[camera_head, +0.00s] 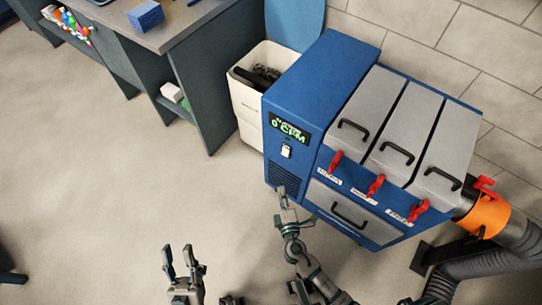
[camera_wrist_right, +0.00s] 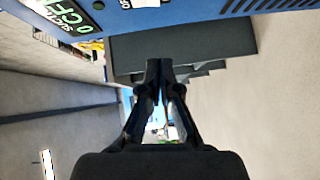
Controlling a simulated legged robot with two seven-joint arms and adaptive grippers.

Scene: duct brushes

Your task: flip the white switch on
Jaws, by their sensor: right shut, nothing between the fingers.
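The white switch (camera_head: 286,151) is a small plate on the front of the blue duct machine (camera_head: 318,80), just below a green-lit display (camera_head: 289,128) that reads 0 CFM. In the right wrist view the switch (camera_wrist_right: 140,3) is cut off by the top edge. My right gripper (camera_head: 281,192) is shut and empty, below the switch and near the vent slots. In its wrist view the fingertips (camera_wrist_right: 159,68) meet, with the machine front above them and apart from the switch. My left gripper (camera_head: 183,256) is open and empty over the floor at the bottom.
Grey lids with black handles and red levers (camera_head: 375,185) are on the machine's right. An orange collar (camera_head: 484,214) joins a grey hose there. A white bin (camera_head: 243,100) stands left of the machine, beside a workbench (camera_head: 165,38).

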